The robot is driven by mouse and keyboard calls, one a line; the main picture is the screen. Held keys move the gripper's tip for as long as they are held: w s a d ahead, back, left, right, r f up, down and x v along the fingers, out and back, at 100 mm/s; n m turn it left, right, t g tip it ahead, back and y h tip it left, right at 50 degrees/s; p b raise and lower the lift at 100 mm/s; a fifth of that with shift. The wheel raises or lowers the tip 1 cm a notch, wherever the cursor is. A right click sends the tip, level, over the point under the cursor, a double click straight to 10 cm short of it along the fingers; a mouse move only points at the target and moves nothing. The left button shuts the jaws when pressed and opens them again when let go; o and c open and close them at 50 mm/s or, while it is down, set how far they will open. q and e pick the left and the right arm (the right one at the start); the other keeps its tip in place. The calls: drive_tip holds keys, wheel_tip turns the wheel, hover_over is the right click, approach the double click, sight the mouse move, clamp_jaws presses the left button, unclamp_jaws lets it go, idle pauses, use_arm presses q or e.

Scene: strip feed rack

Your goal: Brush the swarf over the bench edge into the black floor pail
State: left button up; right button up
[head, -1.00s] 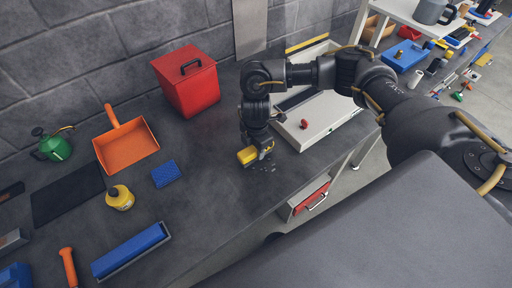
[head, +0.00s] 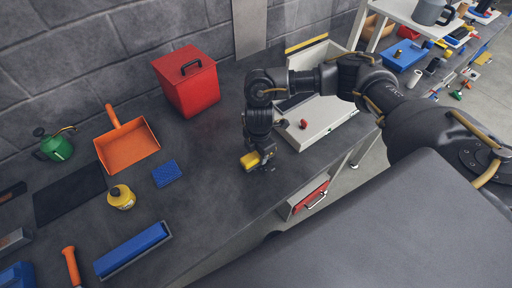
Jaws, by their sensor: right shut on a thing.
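My right gripper (head: 264,155) is shut on a yellow brush (head: 250,161) and holds it low at the grey bench top (head: 215,195), a little in from the front edge. The brush's underside and bristles are hard to make out. A few small dark specks, likely swarf (head: 270,169), show beside the brush on its right. The black floor pail cannot be clearly made out; my own body covers much of the floor below the bench edge. My left gripper is not in view.
A pale tray-like unit (head: 318,116) lies behind my right gripper. A red drawer (head: 311,196) stands open under the bench.

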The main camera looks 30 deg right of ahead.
drive_tip(key=shift+s+d+r+p, duration=0.15)
drive_tip(key=shift+s+r+p, duration=0.1)
drive_tip(key=shift+s+p, duration=0.45)
drive_tip(key=shift+s+f, duration=0.15)
drive_tip(key=shift+s, duration=0.3)
drive_tip(key=shift+s+d+p, duration=0.2)
drive_tip(key=shift+s+p, duration=0.9)
drive_tip(key=shift+s, duration=0.1)
drive_tip(key=shift+s+d+p, duration=0.1)
drive_tip(key=shift+s+p, duration=0.3)
drive_tip(key=shift+s, duration=0.2)
drive_tip(key=shift+s+f, duration=0.1)
drive_tip(key=shift+s, duration=0.1)
drive_tip(key=shift+s, duration=0.1)
